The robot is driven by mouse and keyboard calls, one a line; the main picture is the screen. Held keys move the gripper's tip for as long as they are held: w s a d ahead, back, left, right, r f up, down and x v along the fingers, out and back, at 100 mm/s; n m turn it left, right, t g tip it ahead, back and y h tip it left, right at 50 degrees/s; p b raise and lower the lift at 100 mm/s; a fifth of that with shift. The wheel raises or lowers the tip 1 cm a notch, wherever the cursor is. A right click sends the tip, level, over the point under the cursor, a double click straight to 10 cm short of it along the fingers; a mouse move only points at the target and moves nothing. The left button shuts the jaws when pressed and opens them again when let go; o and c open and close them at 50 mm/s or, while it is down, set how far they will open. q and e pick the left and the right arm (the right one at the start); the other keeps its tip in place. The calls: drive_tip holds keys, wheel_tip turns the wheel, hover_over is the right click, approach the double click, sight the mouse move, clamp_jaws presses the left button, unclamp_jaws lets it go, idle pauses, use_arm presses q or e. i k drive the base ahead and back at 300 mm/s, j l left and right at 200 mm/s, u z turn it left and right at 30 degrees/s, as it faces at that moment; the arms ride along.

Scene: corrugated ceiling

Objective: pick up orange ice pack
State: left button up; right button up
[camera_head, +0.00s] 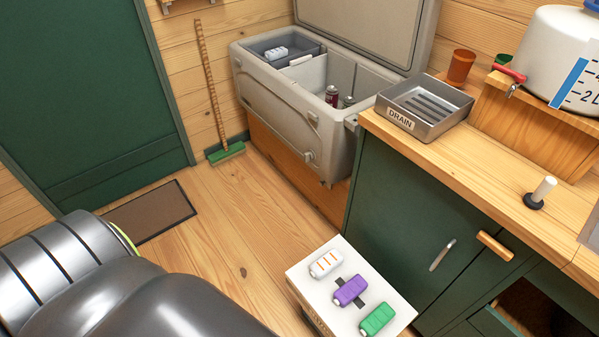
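A white ice pack with orange bars (326,263) lies at the far left end of a white box top (302,272). It is the only pack in view with orange on it; no fully orange pack shows. A purple ice pack (350,290) lies beside it, over a dark cross-shaped mark. A green ice pack (377,320) lies nearest me on the same top. Neither of my grippers is in view. Grey links of my own arm fill the lower left corner.
An open cooler (285,98) stands at the back, with a white pack (276,53) in its grey tray and cans inside. A counter (480,165) on the right bears a drain tray (425,105) and a water tank (560,50). The wooden floor (235,225) is clear in the middle.

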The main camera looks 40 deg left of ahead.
sight(328, 262)
drive_tip(key=u, duration=0.75)
drive_tip(key=k, duration=1.3)
